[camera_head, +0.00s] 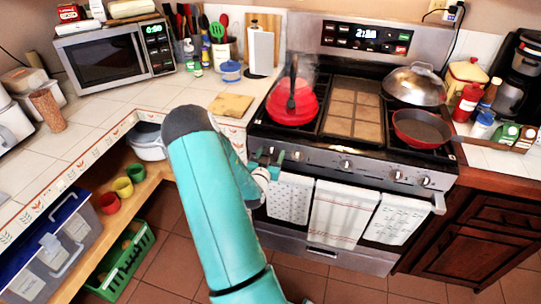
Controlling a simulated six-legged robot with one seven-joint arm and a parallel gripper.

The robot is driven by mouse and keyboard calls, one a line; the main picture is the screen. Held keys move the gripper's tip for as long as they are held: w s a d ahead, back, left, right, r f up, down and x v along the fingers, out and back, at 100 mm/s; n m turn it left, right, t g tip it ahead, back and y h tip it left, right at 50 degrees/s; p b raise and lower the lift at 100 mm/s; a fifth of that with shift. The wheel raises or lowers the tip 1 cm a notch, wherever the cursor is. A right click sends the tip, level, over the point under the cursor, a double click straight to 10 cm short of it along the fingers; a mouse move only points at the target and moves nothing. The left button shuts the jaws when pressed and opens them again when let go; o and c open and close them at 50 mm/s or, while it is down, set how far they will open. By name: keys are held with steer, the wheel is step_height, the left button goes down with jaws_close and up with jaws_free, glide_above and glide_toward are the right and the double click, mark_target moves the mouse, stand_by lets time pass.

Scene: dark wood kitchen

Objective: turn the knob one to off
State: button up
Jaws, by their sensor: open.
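The stove (318,158) has a row of knobs along its front panel. Another knob (297,155) sits just to the right of the gripper.
Towels (338,214) hang on the oven handle just below and right of my gripper. A red pan (421,128) and a lidded wok (414,85) are on the right burners. The counter edge and open shelf (137,190) lie left of my arm. Tiled floor is open in front.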

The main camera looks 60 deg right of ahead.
steer(key=shift+a, duration=0.1)
steer(key=s+a, duration=0.2)
steer(key=a, duration=1.1)
steer(key=shift+a, duration=0.2)
